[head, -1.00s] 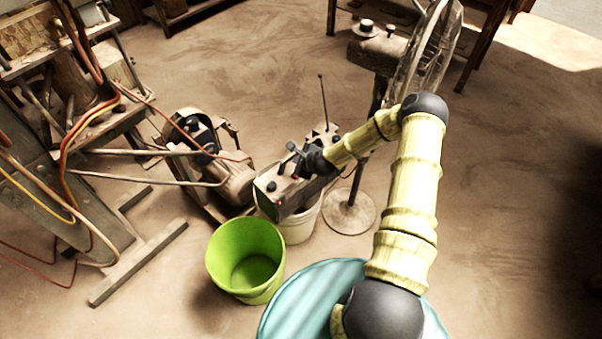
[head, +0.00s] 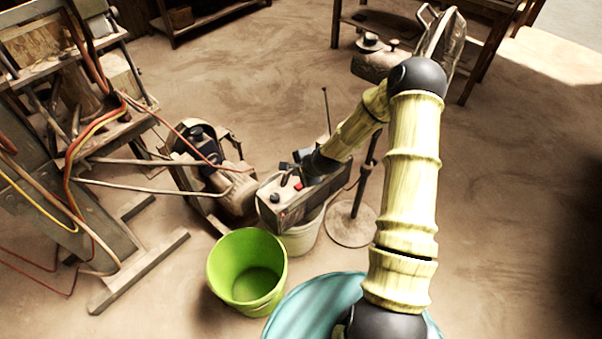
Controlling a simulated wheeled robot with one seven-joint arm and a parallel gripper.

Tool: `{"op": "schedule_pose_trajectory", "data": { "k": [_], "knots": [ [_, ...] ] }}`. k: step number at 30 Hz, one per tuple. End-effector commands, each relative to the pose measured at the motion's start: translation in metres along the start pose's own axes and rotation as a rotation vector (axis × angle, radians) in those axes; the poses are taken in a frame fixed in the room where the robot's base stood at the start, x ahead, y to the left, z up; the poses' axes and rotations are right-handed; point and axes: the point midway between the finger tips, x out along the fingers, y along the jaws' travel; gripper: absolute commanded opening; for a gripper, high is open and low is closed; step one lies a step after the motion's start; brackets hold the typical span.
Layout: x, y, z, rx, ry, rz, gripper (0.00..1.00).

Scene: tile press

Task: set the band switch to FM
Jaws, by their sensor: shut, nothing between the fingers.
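A grey box-shaped radio (head: 268,212) with a thin upright aerial sits on top of a whitish bucket. Its top carries a dark knob (head: 276,198) near the left end and a small red part (head: 298,186). The band switch and its markings are too small to make out. My gripper (head: 291,170) is over the radio's top, at its far side, close to the controls. It is shut and holds nothing. The dark gripper and wrist hide part of the radio's top, and I cannot tell whether the fingertips touch anything.
A green bucket (head: 222,272) stands in front of the radio. A motor-like machine (head: 235,190) with hoses is close on its left. A round stand base (head: 350,228) is just to its right. The floor farther right is clear.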

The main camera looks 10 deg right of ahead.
Motion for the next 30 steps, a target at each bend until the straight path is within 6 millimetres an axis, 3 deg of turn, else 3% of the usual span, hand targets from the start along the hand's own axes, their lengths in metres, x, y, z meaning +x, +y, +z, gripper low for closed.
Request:
{"op": "schedule_pose_trajectory", "data": {
  "k": [6, 17, 24, 30],
  "knots": [
    [-0.064, 0.001, 0.019, -0.393, 0.011, 0.125, 0.0],
    [-0.179, 0.018, 0.043, -0.915, 0.007, 0.317, 0.0],
    [-0.256, 0.043, 0.06, -1.193, -0.029, 0.412, 0.0],
    [-0.3, 0.066, 0.072, -1.344, -0.076, 0.454, 0.0]
  ]
}}
